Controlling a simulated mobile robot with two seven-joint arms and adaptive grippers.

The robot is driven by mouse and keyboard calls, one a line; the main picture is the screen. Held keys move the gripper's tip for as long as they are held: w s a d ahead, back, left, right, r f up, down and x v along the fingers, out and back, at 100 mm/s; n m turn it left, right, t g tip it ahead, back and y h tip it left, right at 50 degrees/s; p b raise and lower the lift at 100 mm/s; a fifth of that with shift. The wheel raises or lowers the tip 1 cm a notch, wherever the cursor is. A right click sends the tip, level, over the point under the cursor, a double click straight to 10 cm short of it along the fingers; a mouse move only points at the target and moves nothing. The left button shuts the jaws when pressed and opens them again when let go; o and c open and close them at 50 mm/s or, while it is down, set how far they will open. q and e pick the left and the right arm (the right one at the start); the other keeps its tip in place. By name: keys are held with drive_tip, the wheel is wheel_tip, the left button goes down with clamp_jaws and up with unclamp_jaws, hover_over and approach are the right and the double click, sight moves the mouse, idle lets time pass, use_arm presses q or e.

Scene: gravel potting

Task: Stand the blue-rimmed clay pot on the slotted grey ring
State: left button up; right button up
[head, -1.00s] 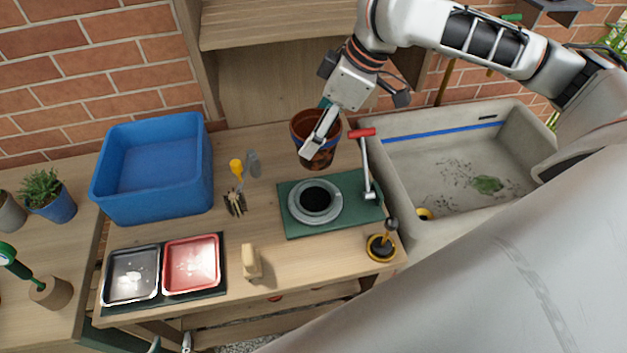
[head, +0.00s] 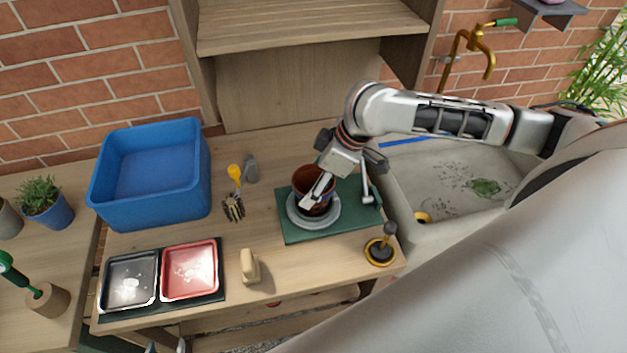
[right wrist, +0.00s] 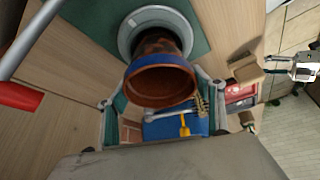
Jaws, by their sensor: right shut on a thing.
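The clay pot (head: 312,172), brown with a blue rim, is upright over the slotted grey ring (head: 293,215) on the green board. In the right wrist view, the pot's blue rim (right wrist: 160,66) faces the camera and its lower end meets the grey ring (right wrist: 128,38). I cannot tell whether its base bears fully on the ring.
A lever (head: 367,186) stands at the board's right, beside my right gripper; its red handle (right wrist: 18,96) shows in the wrist view. The blue bin (head: 150,205), trays (head: 190,298), wooden block (head: 249,268) and sink (head: 440,175) surround the board.

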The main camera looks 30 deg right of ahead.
idle(0.3)
drive_tip(key=o, duration=1.4)
drive_tip(key=shift+f, duration=0.1)
drive_tip(key=v, duration=1.2)
drive_tip(key=shift+r, duration=0.2)
